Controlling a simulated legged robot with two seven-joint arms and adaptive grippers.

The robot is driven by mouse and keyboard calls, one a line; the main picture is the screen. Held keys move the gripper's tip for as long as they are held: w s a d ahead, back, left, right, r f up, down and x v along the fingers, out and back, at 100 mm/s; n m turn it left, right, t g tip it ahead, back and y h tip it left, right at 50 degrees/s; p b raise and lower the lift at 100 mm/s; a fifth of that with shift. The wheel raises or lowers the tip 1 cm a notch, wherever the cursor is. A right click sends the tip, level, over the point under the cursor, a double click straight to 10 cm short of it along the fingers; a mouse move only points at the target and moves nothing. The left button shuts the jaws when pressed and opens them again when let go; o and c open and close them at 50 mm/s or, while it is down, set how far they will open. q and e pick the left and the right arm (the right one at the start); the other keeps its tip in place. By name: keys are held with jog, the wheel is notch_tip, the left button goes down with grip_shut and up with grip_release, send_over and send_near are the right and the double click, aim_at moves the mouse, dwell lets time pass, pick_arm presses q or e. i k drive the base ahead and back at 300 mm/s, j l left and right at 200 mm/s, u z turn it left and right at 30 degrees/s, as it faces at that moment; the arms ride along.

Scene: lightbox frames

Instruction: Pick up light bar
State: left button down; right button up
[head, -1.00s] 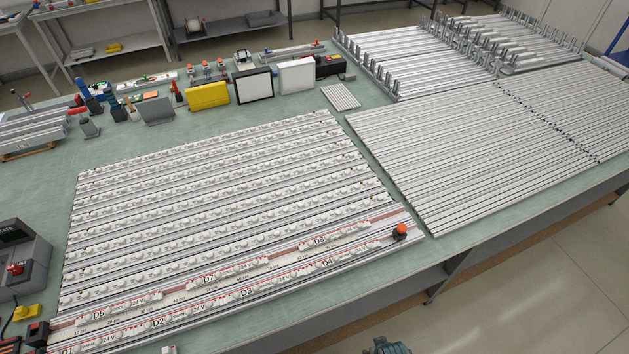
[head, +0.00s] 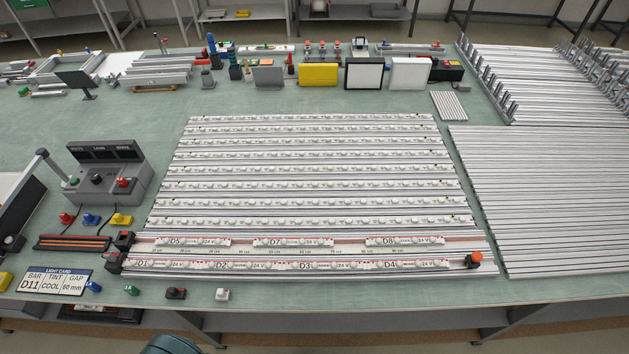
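Short light bars with white domes lie in two rows at the front of the bench. The front row holds bars marked D1 (head: 165,265), D2 (head: 240,265), D3 (head: 325,265) and D4 (head: 412,264). The row behind holds D5 (head: 195,241), D7 (head: 292,242) and D8 (head: 405,240). Several long rows of domed strips (head: 315,186) lie farther back; I can read no labels on them. A light card (head: 55,281) reads bar D11, tint cool, gap 60 mm. I see no gripper fingers; a dark rounded part of mine shows at the bottom edge.
An orange-topped block (head: 473,259) stands at the right end of the front row. A grey control box (head: 106,172) stands left. Bare metal profiles (head: 540,195) cover the right side. Yellow (head: 318,74) and framed panels stand at the back.

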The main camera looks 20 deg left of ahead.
aim_at(204, 265)
jog(key=k+j, duration=0.5)
jog(key=k, duration=0.15)
jog(key=k+j+u, duration=0.15)
jog(key=k+j, duration=0.3)
jog(key=k, duration=0.2)
